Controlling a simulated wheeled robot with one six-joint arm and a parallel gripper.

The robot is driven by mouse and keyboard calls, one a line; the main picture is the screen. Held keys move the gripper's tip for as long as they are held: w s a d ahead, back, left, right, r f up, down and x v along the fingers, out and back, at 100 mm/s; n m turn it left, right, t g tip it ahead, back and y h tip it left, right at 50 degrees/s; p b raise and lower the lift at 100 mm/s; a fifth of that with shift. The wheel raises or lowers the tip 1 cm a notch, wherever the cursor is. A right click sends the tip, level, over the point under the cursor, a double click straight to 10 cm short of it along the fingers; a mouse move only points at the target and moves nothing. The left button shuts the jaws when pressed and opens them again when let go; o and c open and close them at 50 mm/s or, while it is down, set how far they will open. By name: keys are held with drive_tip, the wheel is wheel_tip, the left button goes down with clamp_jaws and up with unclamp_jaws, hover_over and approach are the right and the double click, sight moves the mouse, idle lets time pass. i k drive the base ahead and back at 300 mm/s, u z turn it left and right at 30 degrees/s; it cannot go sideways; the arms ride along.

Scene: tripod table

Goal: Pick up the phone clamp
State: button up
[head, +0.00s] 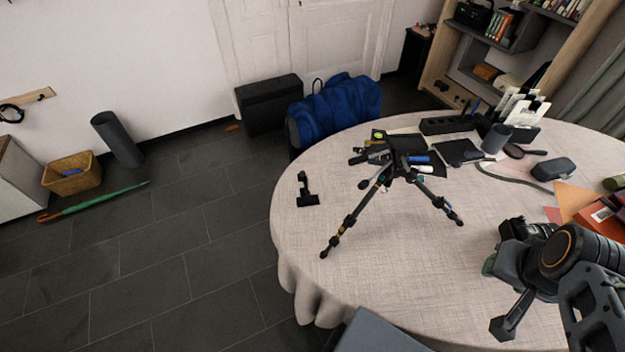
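A small black clamp-like piece, which looks like the phone clamp (306,192), stands on the tablecloth near the left edge of the round table (400,285). It has a wide base and a short upright part. A black tripod (385,180) stands with its legs spread to the right of it. My gripper (507,322) is at the lower right, over the table and well apart from the clamp. Only part of it shows, and its finger opening cannot be made out.
Behind the tripod are a dark cup (496,138), a black tray (447,125) and a magnifier (524,152). A dark case (553,169) and orange papers (577,200) lie at the right. A blue bag (335,108) is behind the table. Cloth in front of the clamp is bare.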

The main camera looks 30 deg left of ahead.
sight(305, 199)
drive_tip(key=u, duration=3.2)
drive_tip(key=i, duration=2.55)
drive_tip(key=z, duration=3.8)
